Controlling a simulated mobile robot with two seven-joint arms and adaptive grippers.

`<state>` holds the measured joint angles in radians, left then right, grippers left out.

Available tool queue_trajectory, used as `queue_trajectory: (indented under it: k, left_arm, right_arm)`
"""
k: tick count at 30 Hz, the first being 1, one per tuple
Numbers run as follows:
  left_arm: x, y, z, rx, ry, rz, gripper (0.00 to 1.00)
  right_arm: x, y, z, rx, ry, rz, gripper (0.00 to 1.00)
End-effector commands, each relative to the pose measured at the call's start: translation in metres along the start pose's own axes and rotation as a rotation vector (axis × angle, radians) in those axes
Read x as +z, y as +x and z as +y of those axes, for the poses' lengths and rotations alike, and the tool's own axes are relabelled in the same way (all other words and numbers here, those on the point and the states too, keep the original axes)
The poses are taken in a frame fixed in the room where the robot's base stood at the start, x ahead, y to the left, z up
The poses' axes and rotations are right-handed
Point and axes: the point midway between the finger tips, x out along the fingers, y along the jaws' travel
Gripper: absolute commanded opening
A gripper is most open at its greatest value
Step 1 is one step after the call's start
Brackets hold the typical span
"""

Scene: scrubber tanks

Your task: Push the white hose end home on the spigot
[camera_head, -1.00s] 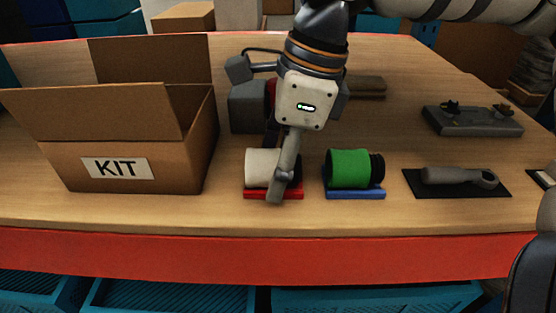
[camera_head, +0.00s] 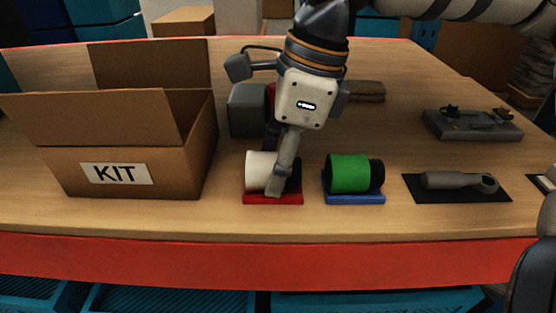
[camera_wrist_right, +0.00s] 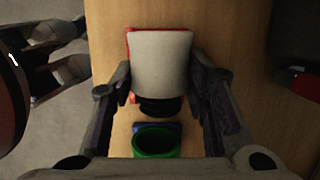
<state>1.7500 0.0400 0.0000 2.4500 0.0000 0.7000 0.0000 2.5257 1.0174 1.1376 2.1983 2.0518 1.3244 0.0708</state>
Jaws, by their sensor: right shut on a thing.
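The white hose end (camera_head: 258,170) is a short, wide cylinder above a red base (camera_head: 272,199). A dark stub, which looks like the spigot (camera_wrist_right: 160,106), shows at its right end, beside the green piece. How far the white piece sits over it is hidden. My right gripper (camera_head: 272,180) comes down from above and is shut on the white hose end. In the right wrist view its fingers flank the white piece (camera_wrist_right: 160,60). What looks like my left gripper (camera_wrist_right: 75,45) shows off the table's edge in that view, fingers apart and empty.
A green cylinder (camera_head: 348,173) on a blue base (camera_head: 354,199) stands close to the right. The open KIT box (camera_head: 70,170) is at left. A grey tool (camera_head: 455,181) lies on a black mat further right. Bare table (camera_head: 400,225) lies in front.

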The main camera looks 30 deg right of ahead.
Motion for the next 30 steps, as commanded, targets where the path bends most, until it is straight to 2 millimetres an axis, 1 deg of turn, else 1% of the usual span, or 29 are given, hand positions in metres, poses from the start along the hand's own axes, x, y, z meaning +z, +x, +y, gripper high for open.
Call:
queue_trajectory:
  k: [1, 4, 24, 30]
  left_arm:
    - [0.000, 0.000, 0.000, 0.000, 0.000, -0.002, 0.64]
    - [0.000, 0.001, 0.000, 0.000, 0.000, -0.002, 0.64]
    - [0.000, 0.000, 0.000, 0.000, 0.000, -0.001, 0.64]
    - [0.000, 0.000, 0.000, 0.000, 0.000, -0.001, 0.64]
  right_arm:
    - [-0.001, 0.002, 0.003, 0.013, 0.000, 0.005, 0.04]
    - [0.000, -0.001, 0.003, 0.013, 0.000, 0.005, 0.04]
    - [0.013, -0.052, 0.001, 0.005, 0.000, 0.002, 0.04]
    - [0.015, -0.057, 0.001, 0.006, -0.001, 0.002, 0.04]
